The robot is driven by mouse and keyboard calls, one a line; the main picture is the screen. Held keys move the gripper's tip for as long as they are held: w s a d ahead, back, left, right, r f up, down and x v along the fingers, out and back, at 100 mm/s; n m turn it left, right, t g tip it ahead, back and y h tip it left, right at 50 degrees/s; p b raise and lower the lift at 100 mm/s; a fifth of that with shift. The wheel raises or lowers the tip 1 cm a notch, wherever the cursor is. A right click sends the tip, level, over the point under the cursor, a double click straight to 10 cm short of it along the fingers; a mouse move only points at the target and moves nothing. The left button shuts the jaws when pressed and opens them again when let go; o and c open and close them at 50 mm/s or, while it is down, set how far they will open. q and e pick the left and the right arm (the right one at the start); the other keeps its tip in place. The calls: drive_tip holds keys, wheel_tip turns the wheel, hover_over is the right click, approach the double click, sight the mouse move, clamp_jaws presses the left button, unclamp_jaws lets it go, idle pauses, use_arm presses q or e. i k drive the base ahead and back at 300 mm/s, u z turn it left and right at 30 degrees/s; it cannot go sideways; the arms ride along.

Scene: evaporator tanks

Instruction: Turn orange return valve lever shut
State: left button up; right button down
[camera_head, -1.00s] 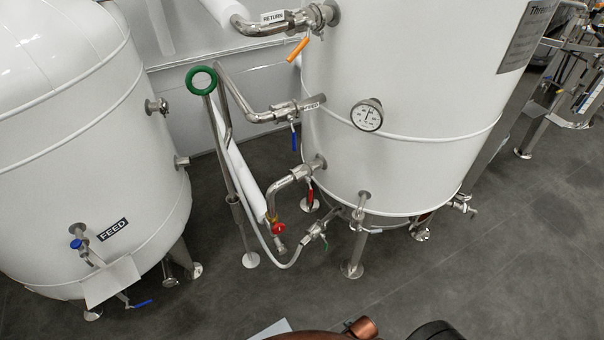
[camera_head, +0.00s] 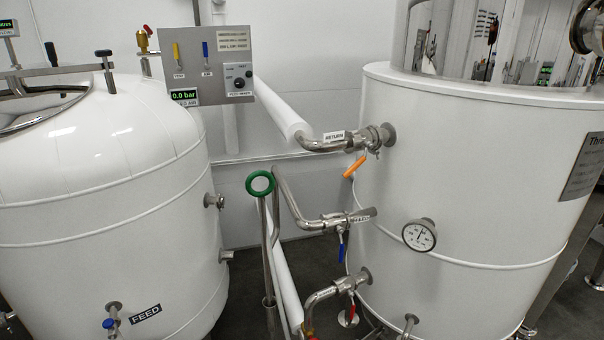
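The orange return valve lever (camera_head: 355,166) hangs down and slightly left from the valve on the top pipe (camera_head: 322,145), which carries a RETURN label (camera_head: 334,136). That pipe joins the upper left side of the large white tank (camera_head: 480,180). The lever lies at a slant to the pipe, not along it. Nothing touches it. Neither of my grippers shows in the current view.
Below are a blue lever (camera_head: 341,246) on the feed pipe and a red lever (camera_head: 352,309). A green ring handle (camera_head: 260,183) stands left of the pipes. A control panel (camera_head: 208,65) and a smaller white tank (camera_head: 110,190) are at left. A dial gauge (camera_head: 419,235) sits on the large tank.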

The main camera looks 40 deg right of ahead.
sight(369, 145)
drive_tip(key=u, duration=0.5)
drive_tip(key=k, duration=1.15)
drive_tip(key=z, duration=1.2)
drive_tip(key=i, duration=0.5)
